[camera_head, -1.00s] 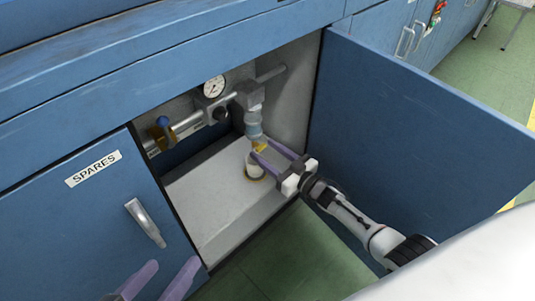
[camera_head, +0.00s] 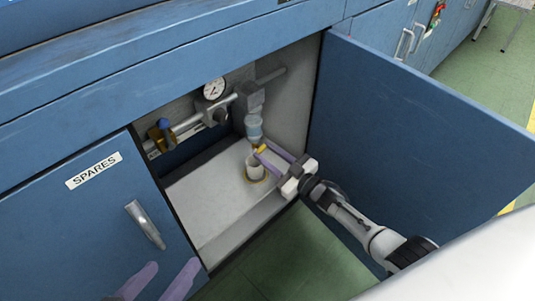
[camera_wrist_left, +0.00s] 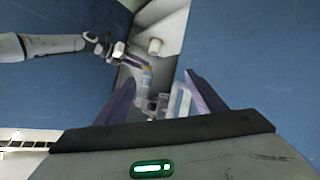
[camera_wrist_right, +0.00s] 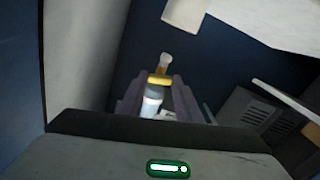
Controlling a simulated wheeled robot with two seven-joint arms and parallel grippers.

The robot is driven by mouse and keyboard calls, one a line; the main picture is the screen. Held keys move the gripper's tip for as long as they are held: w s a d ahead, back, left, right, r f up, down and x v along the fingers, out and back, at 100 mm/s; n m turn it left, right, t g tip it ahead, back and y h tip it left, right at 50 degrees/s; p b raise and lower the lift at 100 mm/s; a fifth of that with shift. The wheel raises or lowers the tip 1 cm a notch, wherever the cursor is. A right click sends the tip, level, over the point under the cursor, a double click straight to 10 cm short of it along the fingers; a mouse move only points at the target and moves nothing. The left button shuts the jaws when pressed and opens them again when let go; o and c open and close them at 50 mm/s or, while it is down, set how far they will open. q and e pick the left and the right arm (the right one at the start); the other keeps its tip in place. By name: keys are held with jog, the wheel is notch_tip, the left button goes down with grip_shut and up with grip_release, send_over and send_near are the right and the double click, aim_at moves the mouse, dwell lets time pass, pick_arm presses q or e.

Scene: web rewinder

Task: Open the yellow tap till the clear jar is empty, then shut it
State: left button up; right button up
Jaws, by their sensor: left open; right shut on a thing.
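The clear jar (camera_head: 254,128) hangs upright under the pipework inside the open cabinet; its liquid level is too small to tell. The yellow tap (camera_head: 261,149) is just below the jar. My right gripper (camera_head: 267,155) is shut on the tap's yellow handle, its arm coming in from the right. In the right wrist view, the yellow handle (camera_wrist_right: 159,80) lies between the fingertips, with the jar (camera_wrist_right: 152,103) closer to the camera. My left gripper (camera_head: 165,277) is open and empty, outside the cabinet at the lower left; its fingers also show in the left wrist view.
A white cup-like drain (camera_head: 255,168) stands on the cabinet floor below the tap. The open blue door (camera_head: 400,120) stands on the right, the closed SPARES door (camera_head: 80,220) on the left.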

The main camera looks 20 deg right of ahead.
jog(key=shift+n, duration=2.1)
jog(key=o, duration=1)
jog(key=shift+o, duration=0.2)
jog(key=shift+s, duration=0.1)
jog(key=shift+s+d, duration=0.1)
jog(key=shift+s, duration=0.1)
pick_arm(q)
jog(key=shift+g+y, duration=0.7)
jog(key=shift+y, duration=0.2)
jog(key=shift+s+a+f+p, duration=0.15)
jog(key=shift+a+f+p, duration=0.4)
jog(key=shift+f+p, duration=0.4)
jog(key=shift+s+a+f+p, duration=0.1)
jog(key=shift+a+f+p, duration=0.4)
jog(key=shift+f+p, duration=0.4)
pick_arm(e)
jog(key=v, duration=0.9)
jog(key=shift+s+d, duration=0.15)
jog(key=shift+s, duration=0.2)
pick_arm(q)
jog(key=shift+r, duration=0.15)
